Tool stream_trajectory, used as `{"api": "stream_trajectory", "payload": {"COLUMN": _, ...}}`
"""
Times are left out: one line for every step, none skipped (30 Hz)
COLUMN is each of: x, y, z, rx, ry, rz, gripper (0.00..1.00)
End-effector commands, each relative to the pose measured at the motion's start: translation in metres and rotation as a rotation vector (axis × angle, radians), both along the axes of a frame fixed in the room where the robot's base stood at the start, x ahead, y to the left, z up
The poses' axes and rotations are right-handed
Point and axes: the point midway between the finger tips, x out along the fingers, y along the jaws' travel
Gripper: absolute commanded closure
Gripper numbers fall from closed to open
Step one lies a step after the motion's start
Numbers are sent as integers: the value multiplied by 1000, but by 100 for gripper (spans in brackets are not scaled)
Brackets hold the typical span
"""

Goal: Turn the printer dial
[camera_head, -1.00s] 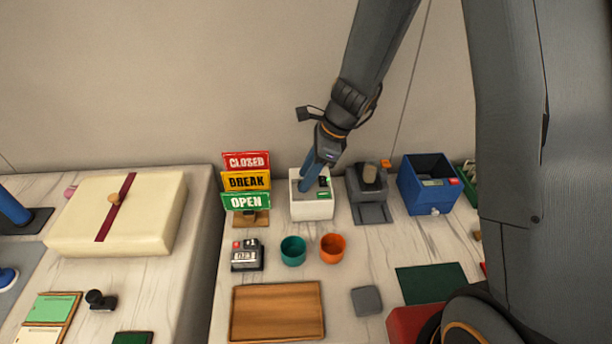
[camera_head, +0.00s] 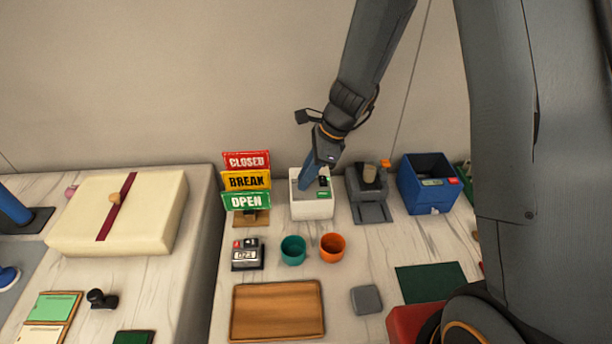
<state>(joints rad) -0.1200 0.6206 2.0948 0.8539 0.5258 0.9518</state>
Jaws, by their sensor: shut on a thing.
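The printer seems to be the small white box (camera_head: 312,209) with a green label on its front, at the back of the counter. My gripper (camera_head: 304,186) reaches down into its top from above, with its blue fingers tilted down to the left. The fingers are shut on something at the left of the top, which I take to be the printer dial. The fingers hide the dial, so its angle cannot be seen. A small black part (camera_head: 323,181) shows just right of the fingers.
The CLOSED, BREAK and OPEN sign stand (camera_head: 246,181) is close on the left. A grey device (camera_head: 370,190) and a blue bin (camera_head: 428,184) stand to the right. A teal cup (camera_head: 293,250), an orange cup (camera_head: 332,247) and a wooden tray (camera_head: 277,310) are in front.

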Motion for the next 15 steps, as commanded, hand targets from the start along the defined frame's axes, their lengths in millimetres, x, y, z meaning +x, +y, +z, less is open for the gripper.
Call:
{"api": "stream_trajectory", "payload": {"x": 0, "y": 0, "z": 0, "rx": -1, "ry": 1, "rz": 22, "gripper": 100}}
{"api": "stream_trajectory", "payload": {"x": 1, "y": 0, "z": 0, "rx": 0, "ry": 1, "rz": 37, "gripper": 100}}
{"api": "stream_trajectory", "payload": {"x": 1, "y": 0, "z": 1, "rx": 0, "ry": 0, "rz": 63, "gripper": 100}}
{"api": "stream_trajectory", "payload": {"x": 1, "y": 0, "z": 1, "rx": 0, "ry": 0, "rz": 82, "gripper": 100}}
{"api": "stream_trajectory", "payload": {"x": 1, "y": 0, "z": 1, "rx": 0, "ry": 1, "rz": 103, "gripper": 100}}
{"api": "stream_trajectory", "payload": {"x": 2, "y": 0, "z": 1, "rx": 0, "ry": 0, "rz": 135, "gripper": 100}}
{"api": "stream_trajectory", "payload": {"x": 2, "y": 0, "z": 1, "rx": 0, "ry": 0, "rz": 159, "gripper": 100}}
{"api": "stream_trajectory", "payload": {"x": 2, "y": 0, "z": 0, "rx": -1, "ry": 0, "rz": 185, "gripper": 100}}
{"api": "stream_trajectory", "payload": {"x": 3, "y": 0, "z": 1, "rx": 0, "ry": 0, "rz": 221, "gripper": 100}}
{"api": "stream_trajectory", "payload": {"x": 3, "y": 0, "z": 1, "rx": 0, "ry": -1, "rz": 248, "gripper": 100}}
{"api": "stream_trajectory", "payload": {"x": 3, "y": 0, "z": 1, "rx": 0, "ry": 0, "rz": 275, "gripper": 100}}
{"api": "stream_trajectory", "payload": {"x": 4, "y": 0, "z": 0, "rx": 0, "ry": -1, "rz": 313, "gripper": 100}}
{"api": "stream_trajectory", "payload": {"x": 4, "y": 0, "z": 0, "rx": 0, "ry": -1, "rz": 339, "gripper": 100}}
{"api": "stream_trajectory", "payload": {"x": 4, "y": 1, "z": 0, "rx": 0, "ry": 1, "rz": 367, "gripper": 100}}
{"api": "stream_trajectory", "payload": {"x": 5, "y": 1, "z": 0, "rx": 0, "ry": 0, "rz": 403, "gripper": 100}}
